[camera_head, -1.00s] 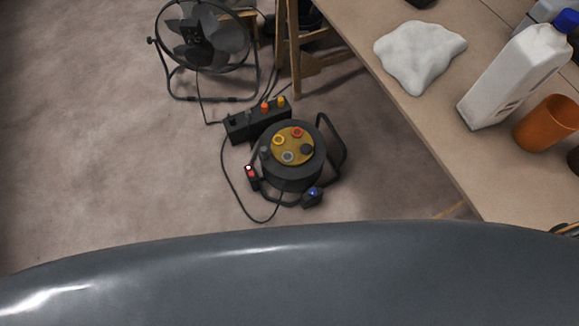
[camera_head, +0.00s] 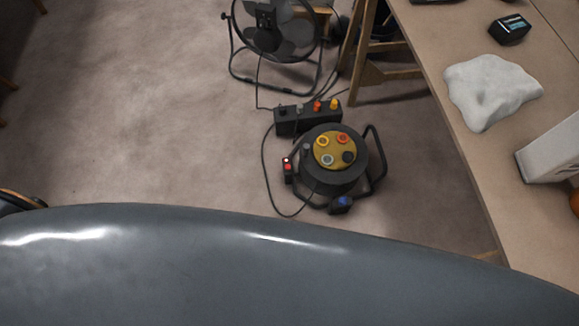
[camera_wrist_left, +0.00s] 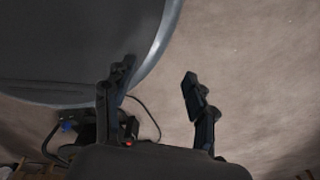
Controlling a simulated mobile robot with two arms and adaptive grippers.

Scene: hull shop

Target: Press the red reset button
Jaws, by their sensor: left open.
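A black cable reel (camera_head: 335,175) with a yellow round face and several sockets stands on the floor. At its left side is a small black box with a bright red spot (camera_head: 287,162), which looks like the red button. In the left wrist view the red spot (camera_wrist_left: 129,143) shows low, just beside a finger of my left gripper (camera_wrist_left: 158,80). That gripper is open, with nothing between its fingers. It appears above the floor near the hull's edge, apart from the reel. Neither gripper shows in the head view.
A grey glossy hull (camera_head: 250,265) fills the foreground before the reel. A fan (camera_head: 275,35) and a black socket box (camera_head: 300,118) stand behind the reel, with cables on the floor. A workbench (camera_head: 450,130) with a white cloth (camera_head: 490,90) is at right.

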